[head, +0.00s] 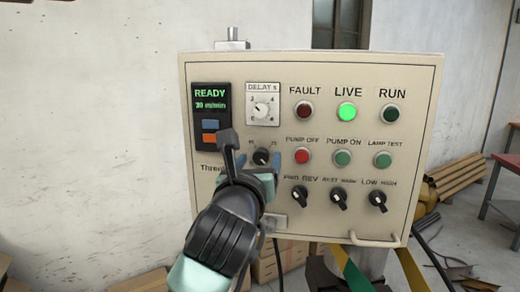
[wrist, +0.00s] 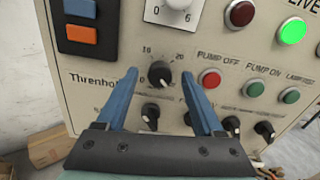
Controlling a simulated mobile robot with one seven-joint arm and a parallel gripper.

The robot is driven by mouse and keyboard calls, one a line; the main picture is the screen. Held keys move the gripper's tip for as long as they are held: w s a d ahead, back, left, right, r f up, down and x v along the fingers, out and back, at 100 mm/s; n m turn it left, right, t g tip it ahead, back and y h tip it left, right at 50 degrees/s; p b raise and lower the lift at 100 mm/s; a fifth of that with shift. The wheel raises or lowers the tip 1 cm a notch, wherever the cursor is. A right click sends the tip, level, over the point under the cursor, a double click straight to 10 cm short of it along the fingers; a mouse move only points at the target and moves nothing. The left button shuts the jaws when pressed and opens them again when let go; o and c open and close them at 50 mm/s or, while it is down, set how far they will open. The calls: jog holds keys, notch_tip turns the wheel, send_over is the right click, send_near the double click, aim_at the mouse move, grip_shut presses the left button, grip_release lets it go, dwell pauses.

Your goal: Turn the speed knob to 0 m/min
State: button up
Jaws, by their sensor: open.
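The speed knob (head: 262,156) is a small black dial on the control panel, with 10 and 20 printed above it in the head view. In the wrist view the knob (wrist: 159,74) shows a 0 at its lower left, and its white mark points to the lower right. The dark display (head: 210,105) reads READY and a small m/min figure, seemingly 30. My gripper (head: 258,166) is open at the panel, its blue fingers on either side of the knob. In the wrist view the fingers (wrist: 159,84) stand apart from the knob, with gaps on both sides.
The beige panel (head: 325,62) carries a delay dial (head: 262,110), a red pump-off button (head: 302,156), other round buttons, a lit green LIVE lamp (head: 346,112) and a row of black selector knobs (head: 339,200) close below. A handle (head: 374,240) juts out at the bottom.

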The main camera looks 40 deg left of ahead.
jog(key=shift+w+a, duration=0.35)
jog(key=shift+w, duration=0.2)
jog(key=shift+c, duration=0.3)
grip_shut()
